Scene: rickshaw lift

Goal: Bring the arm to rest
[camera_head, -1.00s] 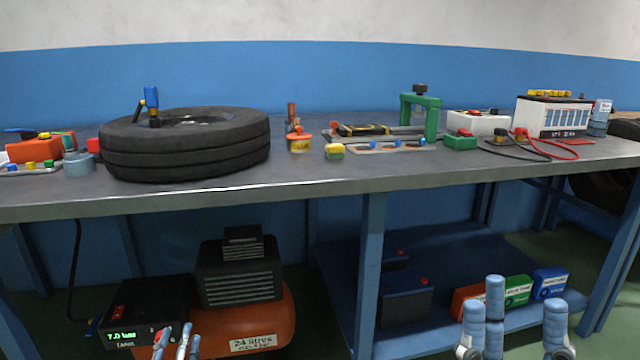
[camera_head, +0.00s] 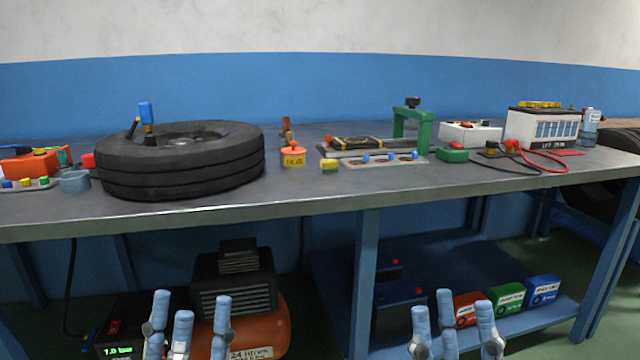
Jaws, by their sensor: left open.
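My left gripper (camera_head: 187,322) shows at the bottom left, in front of the orange air compressor under the bench. Its blue fingers point up and stand apart with nothing between them. My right gripper (camera_head: 453,325) shows at the bottom, right of the middle, in front of the lower shelf. Its blue fingers are spread, with nothing seen between them. Both grippers appear below the edge of the workbench (camera_head: 330,200) and touch nothing that I can see. The arms behind them are out of the frame.
A tire (camera_head: 180,165) lies on the bench at the left. A green clamp (camera_head: 411,128), a white battery (camera_head: 540,128) and cables stand to the right. Under the bench are the compressor (camera_head: 268,325), a dark box (camera_head: 398,305) and several small boxes. The bench's front middle is clear.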

